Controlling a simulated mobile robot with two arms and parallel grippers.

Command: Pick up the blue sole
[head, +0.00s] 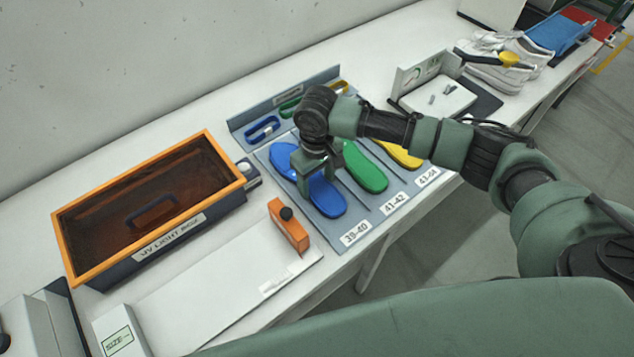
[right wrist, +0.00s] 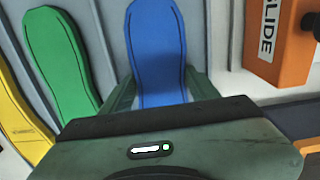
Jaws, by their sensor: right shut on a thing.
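The blue sole (head: 327,196) lies in the leftmost slot of the sole rack (head: 346,224), by the label 39-40. My right gripper (head: 306,178) comes down over the middle of it and is shut on its sides. In the right wrist view the blue sole (right wrist: 157,50) runs up between the two fingers (right wrist: 158,92), and my gripper body hides its near end. The sole appears to be still at rack level; any small gap beneath it cannot be told. My left gripper is not in view.
A green sole (head: 365,168) and a yellow sole (head: 402,153) lie to the right in the rack. A UV light box (head: 160,222) stands to the left. An orange block (head: 289,228) sits on a white board (head: 215,290) in front. White shoes (head: 500,62) are at the back right.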

